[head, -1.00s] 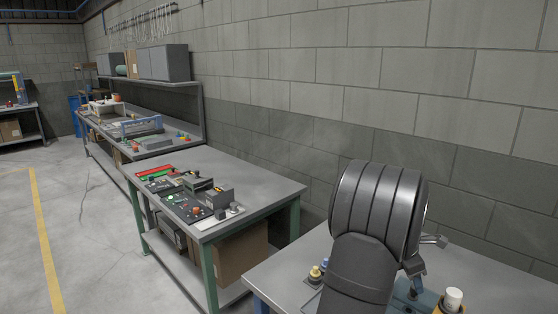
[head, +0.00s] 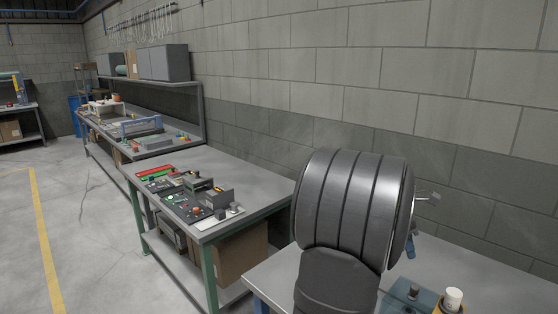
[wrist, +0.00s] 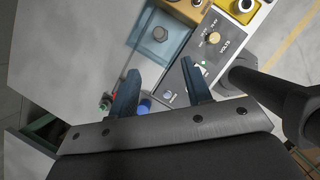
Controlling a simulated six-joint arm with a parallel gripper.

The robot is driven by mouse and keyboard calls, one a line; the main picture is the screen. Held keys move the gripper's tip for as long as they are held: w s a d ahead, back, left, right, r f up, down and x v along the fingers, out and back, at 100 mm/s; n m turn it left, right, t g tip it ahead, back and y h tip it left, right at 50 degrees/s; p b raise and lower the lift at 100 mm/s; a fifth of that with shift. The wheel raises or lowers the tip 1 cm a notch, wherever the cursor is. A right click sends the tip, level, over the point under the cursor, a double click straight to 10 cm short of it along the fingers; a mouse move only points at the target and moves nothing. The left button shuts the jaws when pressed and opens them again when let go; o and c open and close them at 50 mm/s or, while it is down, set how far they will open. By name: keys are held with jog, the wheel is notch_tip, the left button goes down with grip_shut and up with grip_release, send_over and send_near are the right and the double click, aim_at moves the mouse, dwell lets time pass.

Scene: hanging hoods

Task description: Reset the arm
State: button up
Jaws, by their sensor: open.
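My gripper (wrist: 160,68) is open, with two blue fingers apart and nothing held between them. In the wrist view it is above the bench beside a dark panel (wrist: 215,52) with a dial marked VOLTS.
The near bench (head: 265,280) runs along the block wall (head: 470,110). A green-legged bench (head: 250,190) with several control panels stands to the left. The floor (head: 90,240) further left is clear.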

aim_at(414, 286)
jog(key=x, duration=1.6)
jog(key=shift+f, duration=0.3)
jog(key=shift+w+a+f, duration=0.15)
jog(key=shift+w, duration=0.1)
jog(key=shift+w+a, duration=0.3)
